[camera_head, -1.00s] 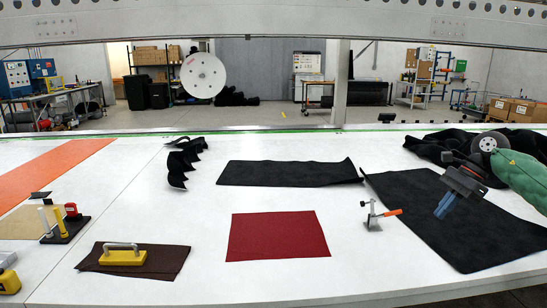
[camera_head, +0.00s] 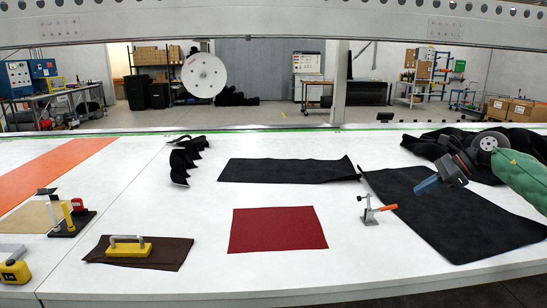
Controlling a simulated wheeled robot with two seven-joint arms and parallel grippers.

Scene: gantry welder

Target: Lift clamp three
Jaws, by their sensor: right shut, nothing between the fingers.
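A small metal toggle clamp with an orange handle (camera_head: 386,208) stands on the white table, right of the red cloth and close to the edge of the large black sheet. It carries no readable number, so I cannot tell whether it is clamp three. My right gripper (camera_head: 427,185), with blue fingers, is shut and empty above the black sheet. It is up and to the right of the clamp, apart from it, with its fingers pointing down and left. My left gripper is not in view.
A yellow block with a handle (camera_head: 128,249) sits on a brown mat. A black-based fixture with yellow and red parts (camera_head: 71,222) and a yellow tape measure (camera_head: 15,271) stand at left. White table around the clamp is clear.

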